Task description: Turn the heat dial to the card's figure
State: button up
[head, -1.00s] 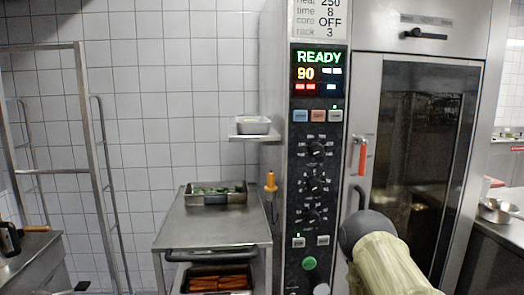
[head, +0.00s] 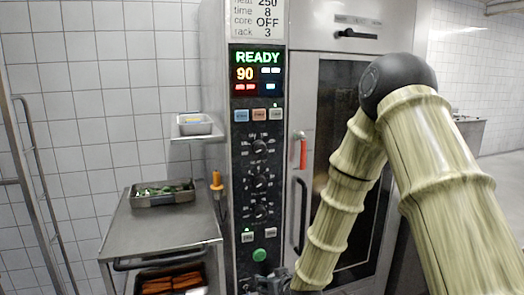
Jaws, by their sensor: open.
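The card (head: 256,19) at the top of the oven's panel reads heat 250, time 8, core OFF, rack 3. The display (head: 257,72) below it shows READY in green and 90 in orange. Three black dials stand in a column: a top dial (head: 260,147), a middle dial (head: 259,181) and a bottom dial (head: 260,212). Their small labels and pointer settings are too blurred to read surely, so I cannot tell which is heat. My gripper (head: 270,284) is open, low in front of the panel, below the dials and the green button (head: 259,255), partly cut off by the picture's edge.
The oven door (head: 335,110) with its red-handled lever (head: 303,152) is right of the panel, partly behind my arm. A steel trolley (head: 165,232) with a tray of greens (head: 162,193) stands left. An orange probe (head: 216,182) hangs beside the panel. A shelf holds a small pan (head: 195,124).

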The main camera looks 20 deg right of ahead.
jog(key=w+d+r+t+p, duration=0.15)
jog(key=w+r, duration=0.25)
jog(key=r, duration=0.5)
jog(key=w+r+t, duration=0.2)
jog(key=w+r, duration=0.1)
jog(key=r, duration=0.6)
jog(key=t+p, duration=0.1)
jog(key=t, duration=0.2)
send_near(261, 148)
jog(key=shift+w+a+f+p, duration=0.1)
jog(key=shift+w+p, duration=0.85)
jog(key=shift+w, duration=1.45)
jog(key=shift+w+a+f+p, duration=0.15)
jog(key=shift+w+p, duration=0.75)
jog(key=shift+w, duration=1.55)
jog(key=shift+r, duration=0.1)
jog(key=c, duration=1)
